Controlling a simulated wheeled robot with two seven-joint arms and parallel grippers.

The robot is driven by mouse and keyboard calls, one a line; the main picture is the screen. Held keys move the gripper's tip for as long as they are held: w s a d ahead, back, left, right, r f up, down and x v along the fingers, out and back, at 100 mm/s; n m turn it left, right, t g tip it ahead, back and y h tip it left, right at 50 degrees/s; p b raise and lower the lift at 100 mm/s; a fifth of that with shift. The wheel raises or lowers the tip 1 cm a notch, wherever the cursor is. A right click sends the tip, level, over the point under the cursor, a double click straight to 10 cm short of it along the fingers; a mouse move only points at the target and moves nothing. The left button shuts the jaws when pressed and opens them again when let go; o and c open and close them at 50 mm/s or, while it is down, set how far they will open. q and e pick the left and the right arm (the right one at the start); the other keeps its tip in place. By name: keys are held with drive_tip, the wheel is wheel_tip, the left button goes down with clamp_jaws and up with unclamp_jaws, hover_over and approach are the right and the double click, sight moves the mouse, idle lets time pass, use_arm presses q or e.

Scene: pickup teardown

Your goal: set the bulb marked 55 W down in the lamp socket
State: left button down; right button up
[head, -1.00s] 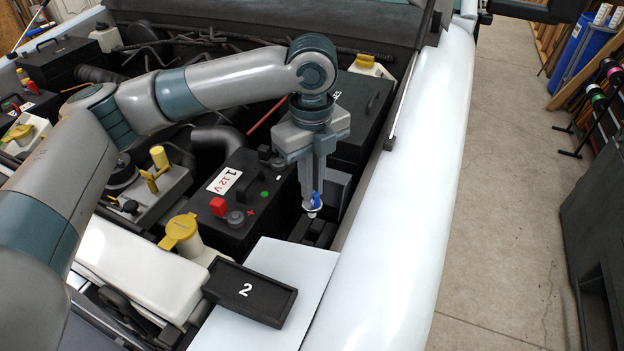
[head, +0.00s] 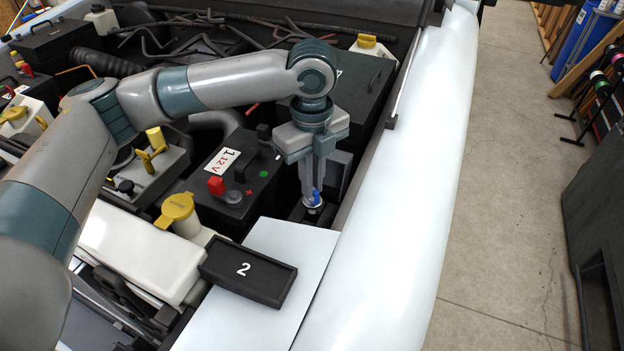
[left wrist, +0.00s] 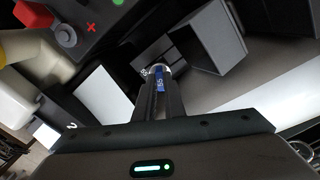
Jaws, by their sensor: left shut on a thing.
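My left gripper (head: 313,194) points straight down and is shut on the bulb (head: 316,199), which has a blue band. A metallic ring shows at the bulb's far end. The bulb is upright over a dark recessed fitting (head: 297,213) beside the fender, where the lamp socket appears to be. The fingers and bulb hide the socket's opening, so I cannot tell whether the bulb touches it or is inside. My right gripper is not in view.
A black battery (head: 235,205) marked 1, 12 V with a red terminal cap stands left of the gripper. A black tray (head: 248,272) marked 2 lies on a white panel (head: 290,240) in front. The pale fender (head: 410,200) runs along the right. A dark box stands behind.

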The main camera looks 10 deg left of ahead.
sight(312, 201)
use_arm(q)
drive_tip(key=shift+f+b, duration=1.3)
drive_tip(key=shift+b, duration=0.15)
drive_tip(key=shift+f, duration=0.75)
drive_tip(key=c, duration=1.8)
unclamp_jaws()
drive_tip(key=shift+o, duration=0.2)
drive_tip(key=shift+r, duration=0.1)
